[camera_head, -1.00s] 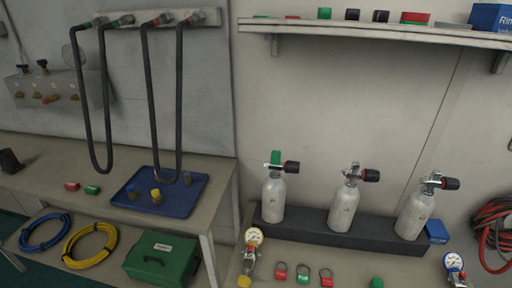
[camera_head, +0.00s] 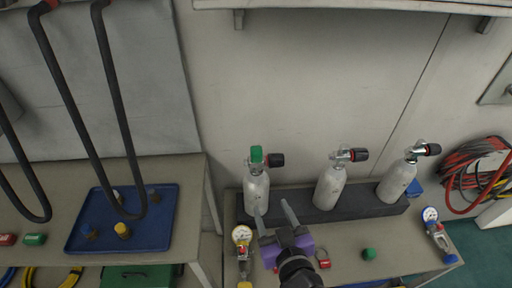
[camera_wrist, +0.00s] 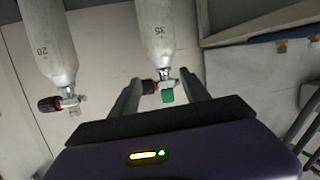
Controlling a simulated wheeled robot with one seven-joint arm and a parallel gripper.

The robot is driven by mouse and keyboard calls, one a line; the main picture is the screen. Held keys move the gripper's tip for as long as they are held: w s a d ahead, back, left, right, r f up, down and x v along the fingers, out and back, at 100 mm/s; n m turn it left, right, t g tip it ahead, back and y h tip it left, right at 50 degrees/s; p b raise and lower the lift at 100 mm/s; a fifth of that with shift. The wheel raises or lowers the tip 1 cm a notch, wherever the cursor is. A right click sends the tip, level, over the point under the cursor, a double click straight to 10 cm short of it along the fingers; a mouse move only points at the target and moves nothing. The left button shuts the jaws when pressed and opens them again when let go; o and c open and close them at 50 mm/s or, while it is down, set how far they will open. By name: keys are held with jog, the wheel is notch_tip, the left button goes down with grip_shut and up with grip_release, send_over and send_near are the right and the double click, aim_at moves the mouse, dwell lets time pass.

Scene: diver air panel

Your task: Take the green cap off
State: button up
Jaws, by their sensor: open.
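The green cap (camera_head: 256,154) sits on the valve of the leftmost silver cylinder (camera_head: 256,191), left of that valve's black knob (camera_head: 275,160). My gripper (camera_head: 271,208) is open and empty, in front of and below the cap in the head view, its fingers pointing up toward the left cylinder. In the wrist view the picture is turned over; the green cap (camera_wrist: 167,96) shows between my two spread fingers (camera_wrist: 160,80), with the cylinder marked 35 (camera_wrist: 156,32) above it. I see no contact between fingers and cap.
Two more cylinders (camera_head: 329,187) (camera_head: 396,184) stand to the right in the dark rack (camera_head: 302,208). Gauges (camera_head: 242,236) (camera_head: 431,217), a loose green cap (camera_head: 368,254) and small tagged items lie on the bench. A blue tray (camera_head: 80,235) and hanging black hoses (camera_head: 122,120) are at left. A shelf overhangs above.

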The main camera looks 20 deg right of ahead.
aim_at(257, 156)
jog(key=w+r+h, duration=0.1)
jog(key=w+r, duration=0.1)
jog(key=w+r+m, duration=0.1)
jog(key=w+r, duration=0.2)
jog(key=w+r+m+h+p, duration=0.1)
jog(key=w+r, duration=0.1)
jog(key=shift+w+r+t+h, duration=0.25)
jog(key=shift+w+t+h, duration=0.05)
jog(key=shift+w, duration=0.1)
jog(key=p+x, duration=0.2)
jog(key=x, duration=0.4)
jog(key=shift+w+f+p, duration=0.1)
jog(key=shift+w+p, duration=0.2)
jog(key=shift+w, duration=0.05)
jog(key=shift+w+d+f, duration=0.1)
jog(key=shift+w+f, duration=0.1)
jog(key=shift+w, duration=0.15)
grip_shut()
